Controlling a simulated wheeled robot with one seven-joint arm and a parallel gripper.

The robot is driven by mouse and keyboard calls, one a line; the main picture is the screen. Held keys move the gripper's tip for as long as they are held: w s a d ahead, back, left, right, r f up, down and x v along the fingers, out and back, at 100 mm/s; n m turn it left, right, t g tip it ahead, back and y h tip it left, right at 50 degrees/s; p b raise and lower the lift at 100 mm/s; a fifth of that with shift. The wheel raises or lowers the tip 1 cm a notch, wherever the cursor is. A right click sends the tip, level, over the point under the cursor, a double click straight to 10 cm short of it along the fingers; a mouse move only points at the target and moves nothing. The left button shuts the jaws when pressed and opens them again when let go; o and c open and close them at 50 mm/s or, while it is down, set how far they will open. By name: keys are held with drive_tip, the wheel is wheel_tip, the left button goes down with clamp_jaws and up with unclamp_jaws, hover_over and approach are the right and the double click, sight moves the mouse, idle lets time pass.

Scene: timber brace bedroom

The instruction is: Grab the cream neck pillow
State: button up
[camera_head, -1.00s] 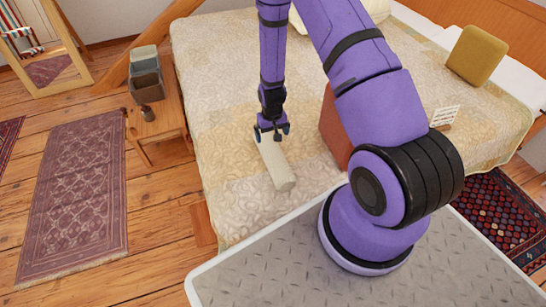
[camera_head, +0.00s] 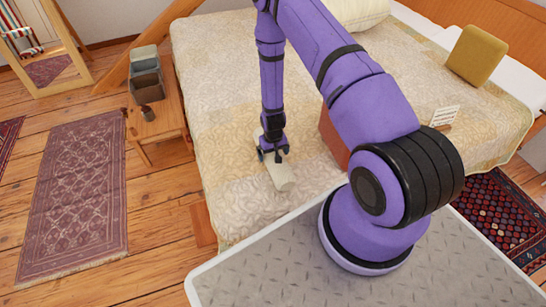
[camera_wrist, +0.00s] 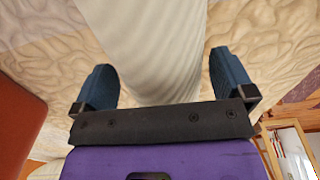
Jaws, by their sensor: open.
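The cream neck pillow (camera_head: 281,176) is a pale roll lying on the bed, near the edge closest to me. My gripper (camera_head: 272,152) is lowered over it, pointing down, and hides part of it. In the wrist view the pillow (camera_wrist: 155,45) lies between the two blue fingers of my gripper (camera_wrist: 170,78). The fingers are apart, one on each side, with a gap showing on both sides of the pillow.
The bed's quilt (camera_head: 215,75) is free to the left. A reddish-brown block-like object (camera_head: 333,140) stands on the bed right of my gripper. A mustard cushion (camera_head: 476,54) lies further back. A wooden bedside table (camera_head: 160,118) holds boxes at left.

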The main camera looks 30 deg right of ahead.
drive_tip(key=shift+f, duration=0.9)
drive_tip(key=c, duration=1)
drive_tip(key=shift+r, duration=0.15)
